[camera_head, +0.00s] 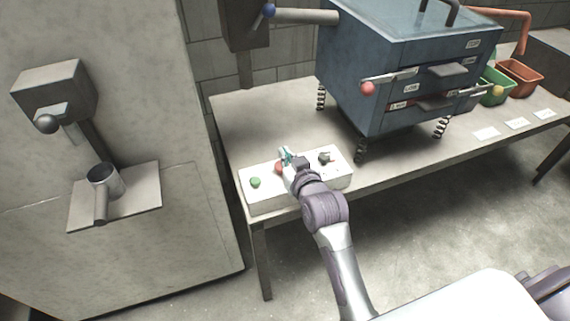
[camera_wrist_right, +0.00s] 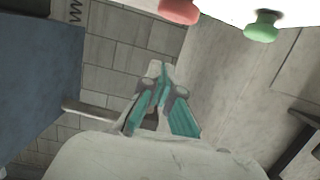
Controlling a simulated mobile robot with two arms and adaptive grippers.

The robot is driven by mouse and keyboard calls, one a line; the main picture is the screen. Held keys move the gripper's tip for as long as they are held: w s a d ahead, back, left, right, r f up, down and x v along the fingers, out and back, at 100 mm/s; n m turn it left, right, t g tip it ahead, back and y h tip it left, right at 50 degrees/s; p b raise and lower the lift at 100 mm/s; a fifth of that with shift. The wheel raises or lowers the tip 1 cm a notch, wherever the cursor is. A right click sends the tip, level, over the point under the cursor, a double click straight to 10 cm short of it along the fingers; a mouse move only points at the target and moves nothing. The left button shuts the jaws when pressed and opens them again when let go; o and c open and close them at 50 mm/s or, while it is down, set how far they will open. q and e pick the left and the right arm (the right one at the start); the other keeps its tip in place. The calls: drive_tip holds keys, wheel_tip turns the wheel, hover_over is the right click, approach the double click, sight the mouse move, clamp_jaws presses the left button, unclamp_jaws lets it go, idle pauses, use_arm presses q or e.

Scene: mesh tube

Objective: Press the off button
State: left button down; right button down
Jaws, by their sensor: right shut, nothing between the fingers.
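A white control box (camera_head: 300,182) sits on the near left part of the table. It carries a green button (camera_head: 255,182) at its left, a red button (camera_head: 279,168) left of its middle and a dark knob (camera_head: 325,158) at its right. I can read no off label. My right gripper (camera_head: 286,154), with teal fingers, is over the box, close to the red button; contact is not clear. In the right wrist view my right gripper (camera_wrist_right: 158,82) is shut and empty, with the red button (camera_wrist_right: 180,10) and green button (camera_wrist_right: 262,27) at the top edge.
A blue cabinet (camera_head: 385,65) on springs stands on the table (camera_head: 270,113) behind the box, its red-knobbed lever (camera_head: 368,88) sticking out. Green (camera_head: 495,87) and orange (camera_head: 520,78) bins sit at the right. A machine with a cup (camera_head: 105,182) is at the left.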

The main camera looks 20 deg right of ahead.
use_arm(q)
drive_tip(key=shift+f, duration=0.15)
use_arm(e)
drive_tip(key=shift+w+f, duration=0.2)
drive_tip(key=shift+f, duration=0.9)
drive_tip(key=shift+w+f, duration=0.2)
drive_tip(key=shift+f, duration=0.85)
